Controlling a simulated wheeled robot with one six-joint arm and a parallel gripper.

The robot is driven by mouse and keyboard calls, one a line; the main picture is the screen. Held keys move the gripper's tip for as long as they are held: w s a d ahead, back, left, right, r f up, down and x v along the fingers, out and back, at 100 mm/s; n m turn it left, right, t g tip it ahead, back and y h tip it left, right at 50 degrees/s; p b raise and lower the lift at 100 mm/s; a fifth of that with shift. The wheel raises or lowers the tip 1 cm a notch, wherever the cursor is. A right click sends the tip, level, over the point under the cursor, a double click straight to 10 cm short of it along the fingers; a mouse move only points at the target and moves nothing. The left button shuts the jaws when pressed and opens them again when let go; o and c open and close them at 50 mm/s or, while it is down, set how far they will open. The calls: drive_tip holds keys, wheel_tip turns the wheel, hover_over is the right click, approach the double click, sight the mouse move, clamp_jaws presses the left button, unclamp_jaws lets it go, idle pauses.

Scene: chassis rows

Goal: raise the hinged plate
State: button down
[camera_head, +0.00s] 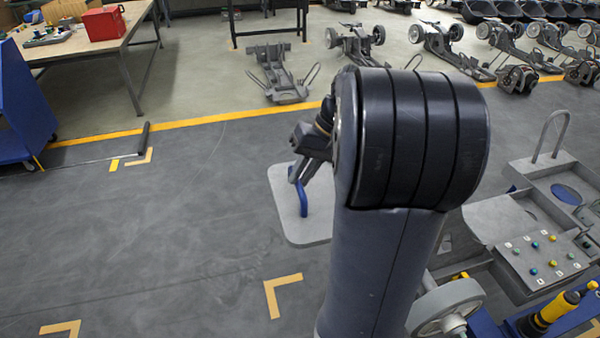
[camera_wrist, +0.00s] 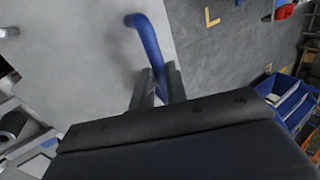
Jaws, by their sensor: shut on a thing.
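The hinged plate (camera_head: 305,229) is a light grey panel with rounded corners, left of my arm in the head view. Its right part is hidden behind my arm, and I cannot tell whether it is tilted. A blue bar handle (camera_head: 303,198) is on it. My gripper (camera_head: 297,178) is at this handle. In the wrist view my gripper (camera_wrist: 157,85) is shut on the blue handle (camera_wrist: 147,42), which bends away over the pale grey plate (camera_wrist: 85,50).
A grey chassis with a button panel (camera_head: 548,258) and a wheel (camera_head: 446,306) stands right of my arm. A blue cart (camera_head: 20,105) and a workbench (camera_head: 95,42) are at the left. More chassis (camera_head: 278,75) stand behind the yellow line.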

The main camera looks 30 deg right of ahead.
drive_tip(key=shift+d, duration=0.15)
drive_tip(key=c, duration=1.6)
unclamp_jaws()
drive_tip(key=shift+d, duration=0.15)
drive_tip(key=shift+o, duration=1)
drive_tip(key=v, duration=1)
drive_tip(key=shift+r, duration=0.4)
drive_tip(key=shift+s, duration=0.1)
drive_tip(key=x, duration=1.1)
drive_tip(key=shift+f, duration=0.2)
